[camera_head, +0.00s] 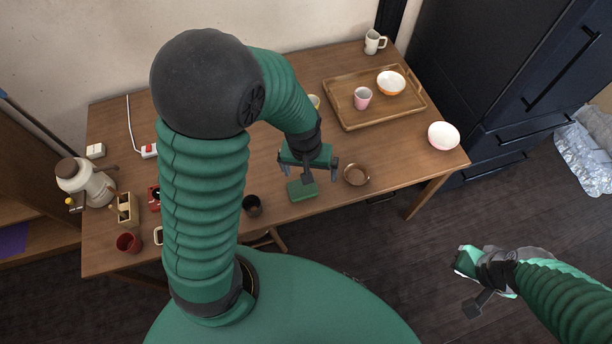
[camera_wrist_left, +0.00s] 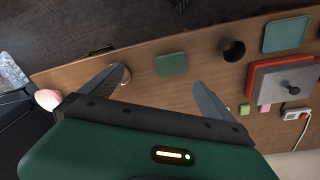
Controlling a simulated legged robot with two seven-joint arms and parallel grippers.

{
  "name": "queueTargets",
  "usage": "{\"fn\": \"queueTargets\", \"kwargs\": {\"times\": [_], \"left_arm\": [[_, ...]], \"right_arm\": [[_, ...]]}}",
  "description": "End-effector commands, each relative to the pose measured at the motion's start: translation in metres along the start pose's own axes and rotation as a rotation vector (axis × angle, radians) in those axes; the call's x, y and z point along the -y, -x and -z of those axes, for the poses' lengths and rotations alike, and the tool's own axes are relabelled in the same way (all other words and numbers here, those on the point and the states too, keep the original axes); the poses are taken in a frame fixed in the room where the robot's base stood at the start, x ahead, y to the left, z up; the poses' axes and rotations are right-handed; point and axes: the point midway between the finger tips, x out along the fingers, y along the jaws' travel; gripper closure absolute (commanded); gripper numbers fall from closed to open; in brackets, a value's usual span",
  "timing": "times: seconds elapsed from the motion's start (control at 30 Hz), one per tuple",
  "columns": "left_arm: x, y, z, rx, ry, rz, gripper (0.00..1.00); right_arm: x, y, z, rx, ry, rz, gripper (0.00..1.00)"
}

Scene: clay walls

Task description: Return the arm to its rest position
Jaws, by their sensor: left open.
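My left arm rises in the middle of the head view and bends over the table. Its gripper (camera_head: 308,170) hangs above the wooden table (camera_head: 385,170), near a green square piece (camera_head: 302,191). In the left wrist view the two fingers of the gripper (camera_wrist_left: 160,78) are spread apart with nothing between them. The green square (camera_wrist_left: 172,64) lies flat on the table beyond them. My right gripper (camera_head: 478,280) is at the lower right, over the dark floor and away from the table. Whether its fingers are apart is unclear.
A brown bowl (camera_head: 357,174) is right of my left gripper, a dark cup (camera_head: 251,205) left. A wooden tray (camera_head: 338,108) holds a pink cup (camera_head: 363,98) and a bowl (camera_head: 391,83). A white bowl (camera_head: 443,136) stands near the right edge. A coffee pot (camera_head: 85,183) stands far left.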

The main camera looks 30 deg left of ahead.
Motion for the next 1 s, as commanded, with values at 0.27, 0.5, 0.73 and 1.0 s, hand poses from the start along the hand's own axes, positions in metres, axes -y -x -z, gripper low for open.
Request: {"fn": "queueTargets", "kwargs": {"times": [0.27,0.5,0.73,1.0], "left_arm": [[-0.005,0.056,-0.049,-0.111,-0.393,-0.002,0.00],[-0.005,0.056,-0.049,-0.111,-0.397,-0.001,0.00],[-0.005,0.056,-0.049,-0.111,-0.397,-0.001,0.00],[-0.005,0.056,-0.049,-0.111,-0.397,-0.001,0.00]], "right_arm": [[0.000,0.000,0.000,0.000,0.000,0.000,1.00],[0.000,0.000,0.000,0.000,0.000,0.000,1.00],[0.000,0.000,0.000,0.000,0.000,0.000,1.00],[0.000,0.000,0.000,0.000,0.000,0.000,1.00]]}}
